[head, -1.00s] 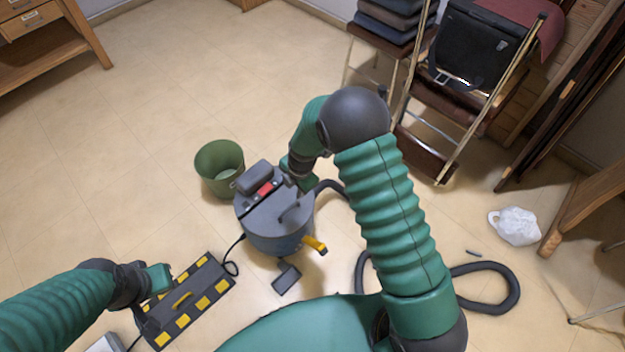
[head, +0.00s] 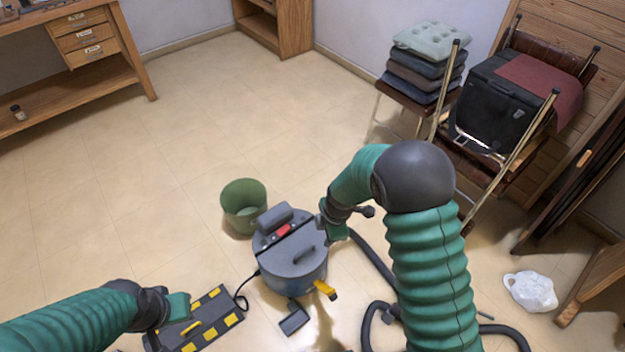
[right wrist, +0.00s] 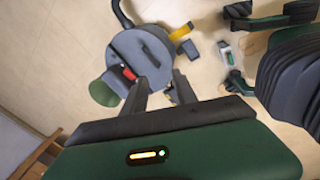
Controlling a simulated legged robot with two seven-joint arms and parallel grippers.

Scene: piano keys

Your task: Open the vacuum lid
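The vacuum (head: 292,277) is a blue-grey canister standing on the floor. Its round grey lid (head: 285,258) lies flat on top, with a dark handle and a red switch (head: 283,230). A yellow latch (head: 325,290) sticks out at the front. In the right wrist view the lid (right wrist: 135,45) is beyond the fingers. My right gripper (right wrist: 160,88) is open and empty; its fingers are apart and point toward the vacuum. In the head view it is at the lid's right edge; contact cannot be told. My left gripper (head: 180,308) is above a striped black-and-yellow box (head: 218,310); its fingers are unclear.
A green bucket (head: 243,205) stands just behind the vacuum. A dark hose (head: 372,258) curves along the floor to the right. A small dark nozzle (head: 294,318) lies in front. A white bag (head: 530,290) and chairs (head: 490,165) are at right. The floor at back left is clear.

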